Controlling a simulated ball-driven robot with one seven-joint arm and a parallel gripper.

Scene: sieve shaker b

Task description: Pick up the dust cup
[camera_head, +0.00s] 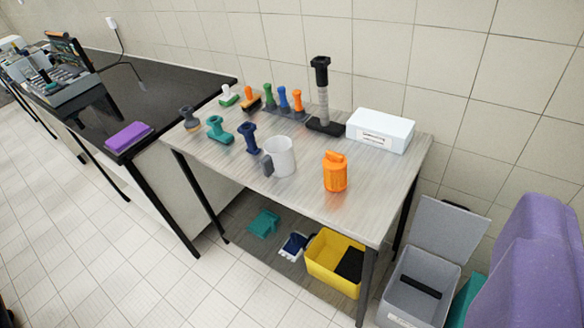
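A pale, translucent-looking cup (281,156) with a dark grey handle on its left stands upright near the front middle of the grey table. It is the most cup-like thing in view, but no label shows that it is the dust cup. An orange canister (335,172) with a handle-like top stands upright to its right, apart from it. My gripper is not in view, and nothing is seen touching the cup.
On the table (393,182) stand a dark blue stamp-like tool (249,138), a teal one (219,130), several coloured-handled tools, a tall black-topped post (322,95) and a white box (380,130). A yellow bin (322,270) sits below. A grey lidded bin (415,290) stands at right.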

